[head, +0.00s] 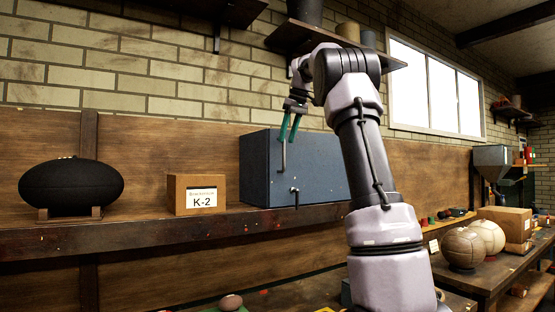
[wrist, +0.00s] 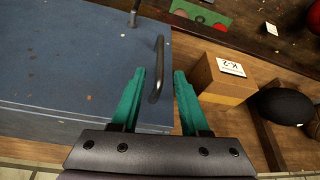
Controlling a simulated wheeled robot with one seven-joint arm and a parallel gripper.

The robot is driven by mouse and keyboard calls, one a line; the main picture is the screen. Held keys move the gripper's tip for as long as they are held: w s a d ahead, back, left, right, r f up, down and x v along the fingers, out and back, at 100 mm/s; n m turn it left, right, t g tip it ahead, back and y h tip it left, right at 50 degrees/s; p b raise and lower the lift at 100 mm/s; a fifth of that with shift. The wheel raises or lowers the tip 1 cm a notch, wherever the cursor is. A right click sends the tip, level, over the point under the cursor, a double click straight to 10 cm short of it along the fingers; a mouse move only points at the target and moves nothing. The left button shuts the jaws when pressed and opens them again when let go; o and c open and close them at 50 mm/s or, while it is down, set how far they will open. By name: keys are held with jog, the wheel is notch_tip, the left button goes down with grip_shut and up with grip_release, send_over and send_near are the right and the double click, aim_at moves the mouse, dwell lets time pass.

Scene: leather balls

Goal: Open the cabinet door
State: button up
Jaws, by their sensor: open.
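The blue cabinet (head: 318,165) stands on the wooden shelf, and its door looks shut. A dark bar handle (head: 283,157) is upright near the left edge of its front. A small dark latch or knob (head: 294,190) sits lower on the front. My gripper (head: 287,139) points down at the upper end of the handle, with its green fingers apart.
A cardboard box marked K-2 (head: 196,194) and a black oval ball on a stand (head: 71,184) sit on the shelf left of the cabinet. My arm hides the cabinet's right side.

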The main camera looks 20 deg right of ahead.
aim_at(283, 155)
jog(key=x, duration=0.8)
jog(key=shift+w+f, duration=0.15)
jog(key=shift+f, duration=0.2)
grip_shut()
dwell(0.9)
